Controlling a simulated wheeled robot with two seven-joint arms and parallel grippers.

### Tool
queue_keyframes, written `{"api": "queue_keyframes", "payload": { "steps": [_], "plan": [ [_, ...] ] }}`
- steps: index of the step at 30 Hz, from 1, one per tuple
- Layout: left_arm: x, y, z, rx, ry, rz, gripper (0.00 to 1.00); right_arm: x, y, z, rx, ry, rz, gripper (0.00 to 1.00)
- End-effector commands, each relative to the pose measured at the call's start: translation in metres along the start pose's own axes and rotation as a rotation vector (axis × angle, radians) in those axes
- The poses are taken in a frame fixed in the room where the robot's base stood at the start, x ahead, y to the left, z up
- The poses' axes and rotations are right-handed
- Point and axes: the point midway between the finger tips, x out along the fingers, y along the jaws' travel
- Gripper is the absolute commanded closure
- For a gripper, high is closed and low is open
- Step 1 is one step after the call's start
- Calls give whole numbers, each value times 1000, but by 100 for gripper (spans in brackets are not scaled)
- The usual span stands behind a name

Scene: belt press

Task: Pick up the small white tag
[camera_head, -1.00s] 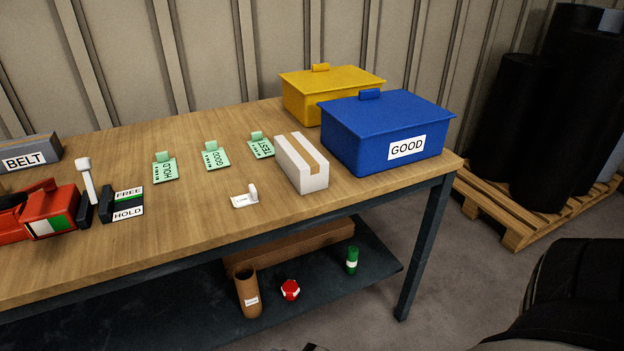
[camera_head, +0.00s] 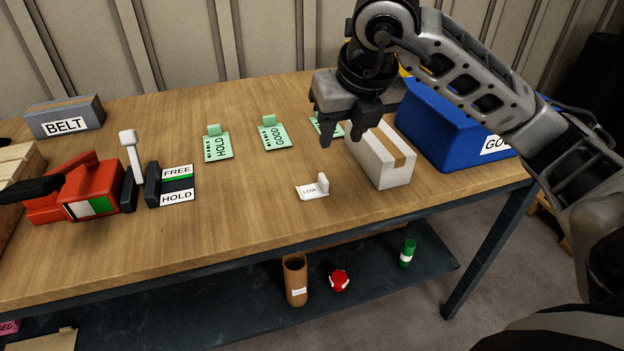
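The small white tag (camera_head: 313,189), marked LOW with a raised tab at its right end, lies on the wooden table near the front edge. My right gripper (camera_head: 341,140) reaches in from the right and hangs above the table, up and to the right of the tag. Its two fingers point down and are apart, with nothing seen between them. It partly covers a green tag and the back of the white box.
A white box with a brown stripe (camera_head: 393,172) stands right of the tag, with the blue GOOD bin (camera_head: 444,127) beyond. Green HOLD (camera_head: 217,146) and GOOD (camera_head: 275,137) tags lie behind. The red press (camera_head: 78,188) and FREE/HOLD plate (camera_head: 177,185) stand left.

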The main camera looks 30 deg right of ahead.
Motion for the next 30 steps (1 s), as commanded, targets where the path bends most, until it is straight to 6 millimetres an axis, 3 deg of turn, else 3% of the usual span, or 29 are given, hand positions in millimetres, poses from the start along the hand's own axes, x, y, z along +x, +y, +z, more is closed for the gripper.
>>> {"api": "queue_keyframes", "payload": {
  "steps": [4,15,23,30],
  "plan": [
    [0,0,2,-1,-3,1,64,17,-7,2,17,-8,-33,64],
    [-1,0,4,0,-11,0,64,90,-8,3,13,-7,-27,64],
    [-2,0,4,3,-15,-1,64,109,-6,4,13,-9,-25,64],
    [-4,0,5,13,-29,-5,64,144,-1,6,13,-8,-25,64]
  ]
}}
